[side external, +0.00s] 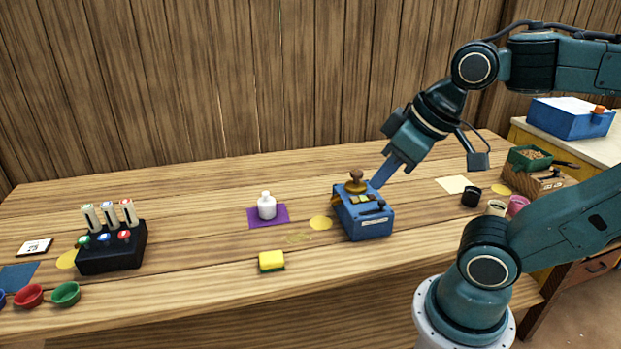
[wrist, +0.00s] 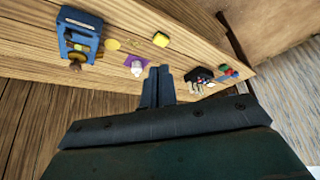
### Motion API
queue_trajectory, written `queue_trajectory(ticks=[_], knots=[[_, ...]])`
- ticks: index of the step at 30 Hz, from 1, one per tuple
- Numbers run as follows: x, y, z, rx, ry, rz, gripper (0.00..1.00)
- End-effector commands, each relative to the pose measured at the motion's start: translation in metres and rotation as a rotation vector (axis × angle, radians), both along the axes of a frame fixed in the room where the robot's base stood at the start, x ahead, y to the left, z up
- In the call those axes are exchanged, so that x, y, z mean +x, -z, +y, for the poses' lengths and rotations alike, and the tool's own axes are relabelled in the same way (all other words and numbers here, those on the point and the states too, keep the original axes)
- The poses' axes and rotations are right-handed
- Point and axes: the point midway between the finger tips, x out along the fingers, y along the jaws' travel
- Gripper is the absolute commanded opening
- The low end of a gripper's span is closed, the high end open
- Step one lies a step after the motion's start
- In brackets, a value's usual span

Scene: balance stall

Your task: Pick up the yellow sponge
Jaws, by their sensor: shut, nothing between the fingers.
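The yellow sponge (side external: 271,260) lies on the wooden table near its front edge, with a thin dark green layer at its base. It also shows in the wrist view (wrist: 161,39), near the table's edge. My gripper (side external: 384,182) is shut and empty. It hangs in the air by the blue box, behind and to the right of the sponge, well apart from it. In the wrist view my closed fingers (wrist: 158,73) point towards the table.
A blue box (side external: 365,222) with a wooden-knobbed stamp (side external: 356,177) stands right of the sponge. A white bottle (side external: 267,207) stands on a purple square (side external: 284,214) behind it. A black marker holder (side external: 112,252) and small bowls (side external: 66,293) are left. Table around the sponge is clear.

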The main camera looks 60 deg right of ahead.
Motion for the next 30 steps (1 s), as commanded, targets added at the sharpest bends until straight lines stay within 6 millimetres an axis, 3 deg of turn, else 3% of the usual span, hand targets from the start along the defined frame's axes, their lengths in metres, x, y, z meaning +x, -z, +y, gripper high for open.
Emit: queue_trajectory(ticks=[1,12,23,30], knots=[[0.0,0.0,0.0,0.0,0.0,0.0,0.1],[0.0,0.0,0.0,0.0,0.0,0.0,0.8],[0.002,0.0,0.0,-0.007,-0.013,0.003,0.8],[0.018,-0.001,-0.001,-0.073,-0.141,0.038,0.8]])
